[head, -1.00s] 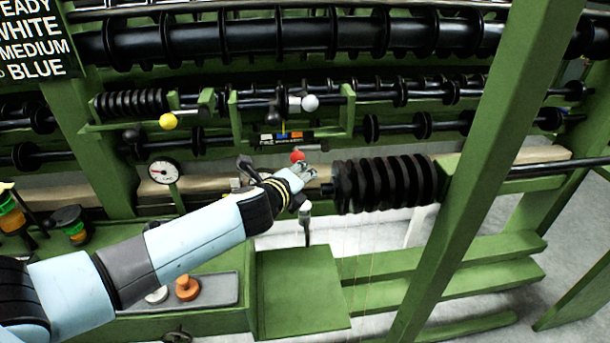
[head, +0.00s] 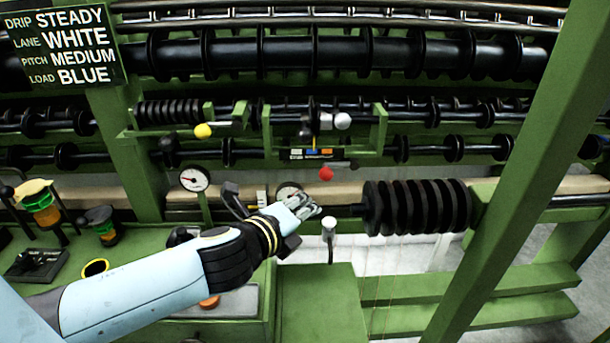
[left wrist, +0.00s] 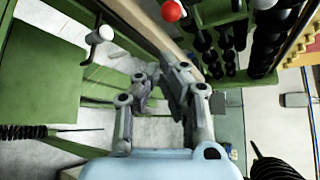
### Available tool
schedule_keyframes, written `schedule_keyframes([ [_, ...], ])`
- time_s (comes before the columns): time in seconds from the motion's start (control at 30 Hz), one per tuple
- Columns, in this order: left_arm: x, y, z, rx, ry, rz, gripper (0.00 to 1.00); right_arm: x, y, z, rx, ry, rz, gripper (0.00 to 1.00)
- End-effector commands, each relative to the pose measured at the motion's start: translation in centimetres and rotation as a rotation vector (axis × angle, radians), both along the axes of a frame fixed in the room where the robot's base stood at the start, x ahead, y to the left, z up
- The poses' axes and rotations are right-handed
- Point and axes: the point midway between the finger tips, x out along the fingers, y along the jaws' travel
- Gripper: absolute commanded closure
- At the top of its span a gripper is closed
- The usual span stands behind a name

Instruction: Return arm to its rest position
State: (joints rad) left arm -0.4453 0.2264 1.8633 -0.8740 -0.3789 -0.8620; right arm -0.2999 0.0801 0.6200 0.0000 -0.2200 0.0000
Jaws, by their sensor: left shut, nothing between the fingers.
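My left gripper (head: 306,207) reaches in from the lower left in the head view, in front of the green machine. Its fingers are shut and empty. It is left of the black ribbed spool (head: 418,206), close to the spool's shaft in the picture; I cannot tell whether they touch. In the left wrist view the gripper fingers (left wrist: 162,88) show close together with nothing between them. A red knob (head: 326,173) is above and right of the fingers, and it also shows in the left wrist view (left wrist: 172,11). My right gripper is not in view.
A white-topped lever (head: 329,226) stands just below right of the gripper. A green post (head: 510,170) crosses the right side. A dial gauge (head: 194,179), a yellow knob (head: 203,131) and jars with green and orange bands (head: 42,208) are at the left. A sign (head: 65,48) hangs upper left.

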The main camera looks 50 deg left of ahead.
Motion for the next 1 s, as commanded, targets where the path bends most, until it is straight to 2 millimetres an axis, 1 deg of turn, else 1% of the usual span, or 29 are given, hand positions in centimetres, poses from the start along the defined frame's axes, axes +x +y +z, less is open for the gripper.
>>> schedule_keyframes([
  [0.57,0.0,0.0,0.0,-0.003,-0.001,0.001,1.0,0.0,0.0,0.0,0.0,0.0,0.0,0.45],
  [0.67,-0.3,0.2,0.4,-0.055,-0.006,0.045,1.0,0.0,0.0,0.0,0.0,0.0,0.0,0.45],
  [0.77,-1.4,0.7,1.1,-0.23,-0.012,0.189,1.0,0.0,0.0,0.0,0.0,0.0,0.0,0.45],
  [0.83,-3.0,0.9,1.4,-0.425,-0.006,0.345,1.0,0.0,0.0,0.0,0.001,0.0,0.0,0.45],
  [0.9,-4.9,0.5,1.5,-0.623,0.011,0.501,1.0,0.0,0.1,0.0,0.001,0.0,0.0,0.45],
  [1.0,-7.4,-0.8,1.4,-0.845,0.054,0.679,1.0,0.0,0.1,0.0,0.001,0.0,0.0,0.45],
])
